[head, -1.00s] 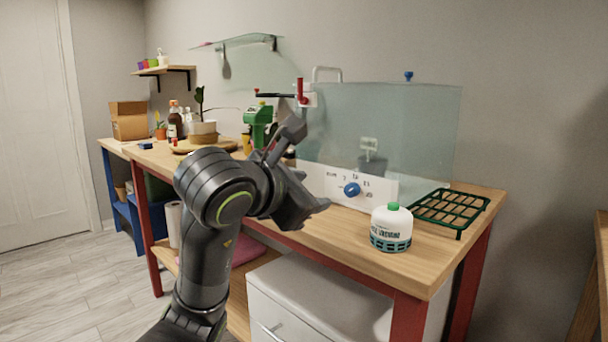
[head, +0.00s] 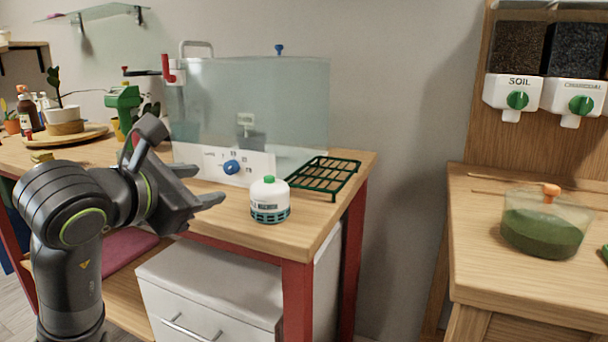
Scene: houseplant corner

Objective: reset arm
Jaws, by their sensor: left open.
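My left arm comes in from the left and is bent, with its left gripper (head: 205,186) in front of the wooden bench (head: 318,215). The gripper's two fingers are spread and nothing is between them. A white bottle with a green cap (head: 270,200) stands upright on the bench, just right of the fingertips and apart from them in the picture. My right gripper is not in view.
A clear tank with a blue knob (head: 231,167) stands behind the gripper, with a green wire rack (head: 325,176) to its right. A second table (head: 520,280) holds a clear container of green material (head: 541,232). A gap separates the tables. Soil and charcoal dispensers (head: 517,98) hang above.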

